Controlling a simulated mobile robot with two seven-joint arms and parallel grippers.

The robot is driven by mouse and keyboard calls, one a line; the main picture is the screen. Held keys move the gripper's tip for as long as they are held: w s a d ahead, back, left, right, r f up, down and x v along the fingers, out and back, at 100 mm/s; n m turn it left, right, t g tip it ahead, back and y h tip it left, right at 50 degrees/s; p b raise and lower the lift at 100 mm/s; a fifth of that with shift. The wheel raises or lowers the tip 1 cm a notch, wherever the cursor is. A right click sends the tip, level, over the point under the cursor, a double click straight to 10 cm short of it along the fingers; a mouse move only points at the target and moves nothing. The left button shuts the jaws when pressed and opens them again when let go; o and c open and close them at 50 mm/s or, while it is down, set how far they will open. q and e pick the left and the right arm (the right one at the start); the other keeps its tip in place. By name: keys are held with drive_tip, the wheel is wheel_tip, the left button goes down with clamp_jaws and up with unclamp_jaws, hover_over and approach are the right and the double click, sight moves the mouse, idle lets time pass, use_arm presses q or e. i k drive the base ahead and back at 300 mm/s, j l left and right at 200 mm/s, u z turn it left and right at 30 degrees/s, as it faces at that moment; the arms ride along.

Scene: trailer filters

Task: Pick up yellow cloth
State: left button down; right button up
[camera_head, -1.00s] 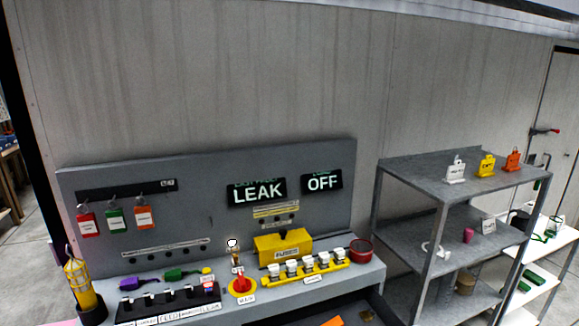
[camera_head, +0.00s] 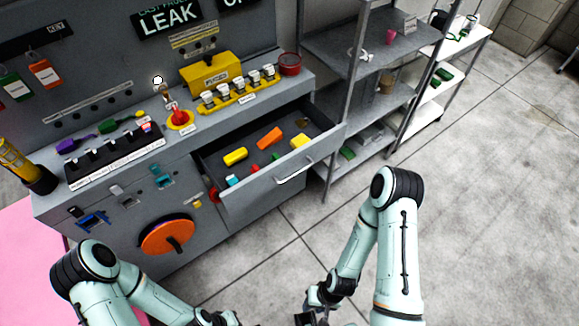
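An open drawer (camera_head: 240,205) in the grey workbench holds several small items. A yellow piece (camera_head: 235,156) lies at its left, and a paler yellow, block-like piece (camera_head: 300,141) lies at its right. I cannot tell which of them is the yellow cloth. An orange piece (camera_head: 269,138) lies between them. My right gripper (camera_head: 312,319) is at the bottom edge, below and in front of the drawer, apart from these items. My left gripper (camera_head: 218,318) is also at the bottom edge, mostly cut off. The frame does not show either gripper's fingers clearly.
The drawer juts out with its handle (camera_head: 296,171) in front. On the bench stand a yellow fuse box (camera_head: 210,75), a red valve (camera_head: 180,118) and a red round tin (camera_head: 289,64). A grey shelf (camera_head: 375,110) stands to the right. The floor (camera_head: 480,190) at right is clear.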

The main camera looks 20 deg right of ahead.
sight(302, 139)
drive_tip(key=u, duration=1.05)
drive_tip(key=z, duration=1.75)
drive_tip(key=u, duration=0.65)
drive_tip(key=l+u, duration=0.25)
drive_tip(key=u, duration=0.15)
drive_tip(key=l+u, duration=0.25)
drive_tip(key=u, duration=0.2)
drive_tip(key=l+u, duration=0.25)
drive_tip(key=u, duration=0.15)
drive_tip(key=k+l+u, duration=0.15)
drive_tip(key=l, duration=0.2)
drive_tip(key=l+u, duration=0.15)
drive_tip(key=l, duration=0.2)
drive_tip(key=k+l+u, duration=0.2)
drive_tip(key=i+l, duration=0.05)
drive_tip(key=l, duration=0.05)
